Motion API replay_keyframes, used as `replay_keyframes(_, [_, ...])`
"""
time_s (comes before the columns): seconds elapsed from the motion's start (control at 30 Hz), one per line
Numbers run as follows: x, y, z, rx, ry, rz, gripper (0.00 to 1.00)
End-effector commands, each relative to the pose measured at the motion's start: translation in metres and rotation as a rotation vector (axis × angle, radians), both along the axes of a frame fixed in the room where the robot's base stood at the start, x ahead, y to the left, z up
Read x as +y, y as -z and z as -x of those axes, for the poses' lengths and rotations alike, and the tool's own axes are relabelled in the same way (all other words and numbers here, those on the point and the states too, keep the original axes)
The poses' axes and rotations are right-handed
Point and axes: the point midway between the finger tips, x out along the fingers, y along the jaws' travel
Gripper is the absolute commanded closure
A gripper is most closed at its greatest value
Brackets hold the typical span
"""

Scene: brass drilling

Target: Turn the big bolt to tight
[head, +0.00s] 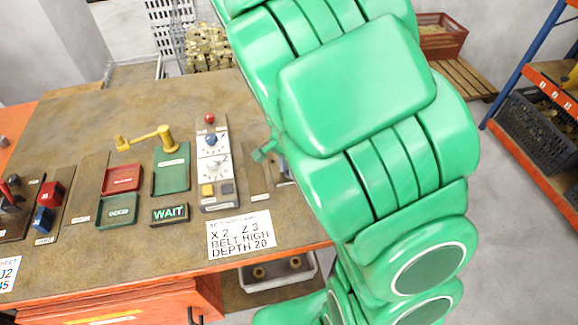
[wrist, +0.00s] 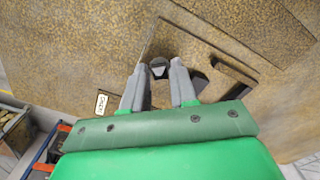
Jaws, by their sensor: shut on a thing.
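In the wrist view my gripper (wrist: 158,72) reaches over a brown speckled plate. Its two grey fingers stand on either side of a dark bolt head (wrist: 159,62), and it is shut on it. The bolt's lower part and any tightness mark are hidden. In the head view my green arm covers this spot, so the bolt does not show there and the gripper is mostly hidden.
A raised dark block (wrist: 230,82) sits right of the fingers. The bench (head: 75,115) holds a dial panel (head: 213,165), red tray (head: 121,179), green trays, a brass handle (head: 145,139) and a lit WAIT sign (head: 169,214). An instruction card (head: 240,234) lies near the front edge.

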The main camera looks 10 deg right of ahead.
Motion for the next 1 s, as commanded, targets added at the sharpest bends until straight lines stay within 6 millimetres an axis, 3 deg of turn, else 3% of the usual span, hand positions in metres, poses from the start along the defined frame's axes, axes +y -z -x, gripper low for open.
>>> replay_keyframes(0.2, [0.000,0.000,-0.001,-0.001,0.000,0.000,1.00])
replay_keyframes(0.23, [0.000,-0.001,-0.001,-0.003,0.000,0.000,0.72])
replay_keyframes(0.3, [0.000,0.000,-0.001,-0.001,0.000,0.000,0.62])
replay_keyframes(0.73, [0.000,-0.004,-0.001,-0.003,-0.001,0.000,0.62])
replay_keyframes(1.0, [0.000,-0.028,-0.001,-0.006,-0.001,-0.001,0.62])
